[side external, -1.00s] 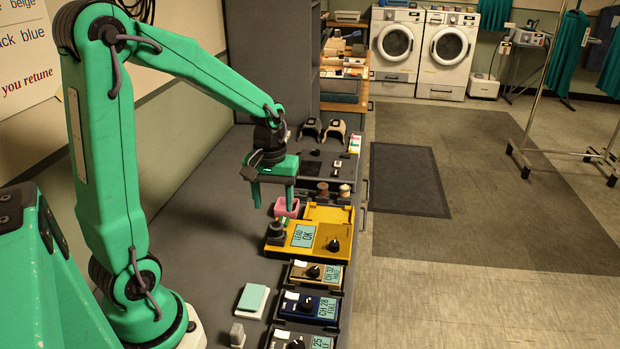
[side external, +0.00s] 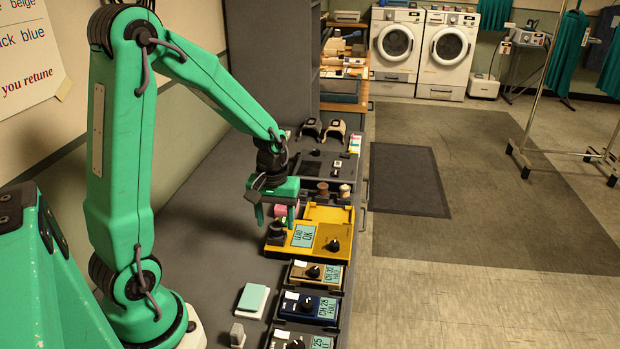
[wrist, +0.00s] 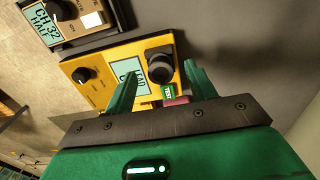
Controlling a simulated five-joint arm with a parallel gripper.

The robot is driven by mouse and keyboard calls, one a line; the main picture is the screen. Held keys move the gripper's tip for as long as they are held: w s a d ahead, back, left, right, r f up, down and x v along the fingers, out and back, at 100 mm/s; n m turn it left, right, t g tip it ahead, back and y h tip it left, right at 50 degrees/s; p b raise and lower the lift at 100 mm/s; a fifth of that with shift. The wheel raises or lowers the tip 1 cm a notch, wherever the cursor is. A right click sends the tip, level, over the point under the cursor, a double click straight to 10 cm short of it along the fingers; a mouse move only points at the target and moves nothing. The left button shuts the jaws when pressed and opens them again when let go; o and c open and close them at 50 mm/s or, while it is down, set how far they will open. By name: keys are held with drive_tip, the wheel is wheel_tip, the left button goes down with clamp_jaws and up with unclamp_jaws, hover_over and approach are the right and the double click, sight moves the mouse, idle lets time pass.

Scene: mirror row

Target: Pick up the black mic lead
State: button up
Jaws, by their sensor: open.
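A yellow tester box (side external: 315,241) reads "LEAD OK" on its pale screen. A dark rounded piece (side external: 276,233), perhaps the black mic lead, sits at the box's left end. It also shows in the wrist view (wrist: 160,66) as a black ring-like shape beside the screen; I cannot make out a loose cable. My gripper (side external: 275,217) is open and points down just above and behind this dark piece. In the wrist view, my gripper's two fingers (wrist: 163,75) stand on either side of it, apart from it as far as I can tell.
A pink block (side external: 283,211) is partly hidden behind my fingers. Several small packs with knobs and screens, one reading "CH 32 HALF" (side external: 314,273), line the bench toward the camera. Two spools (side external: 334,190) stand beyond the tester. The grey bench left of the row (side external: 215,222) is clear.

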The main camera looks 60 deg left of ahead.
drive_tip(key=shift+f, duration=1.2)
drive_tip(key=c, duration=1.2)
drive_tip(key=shift+o, duration=0.2)
drive_tip(key=shift+r, duration=0.1)
drive_tip(key=shift+w+r, duration=0.1)
drive_tip(key=shift+r, duration=0.65)
drive_tip(key=r, duration=0.3)
drive_tip(key=shift+d, duration=0.4)
drive_tip(key=s+d+r, duration=0.2)
drive_tip(key=d+r, duration=0.4)
drive_tip(key=d, duration=0.4)
drive_tip(key=shift+s+d+r, duration=0.2)
drive_tip(key=shift+s+d, duration=0.1)
drive_tip(key=shift+s, duration=0.05)
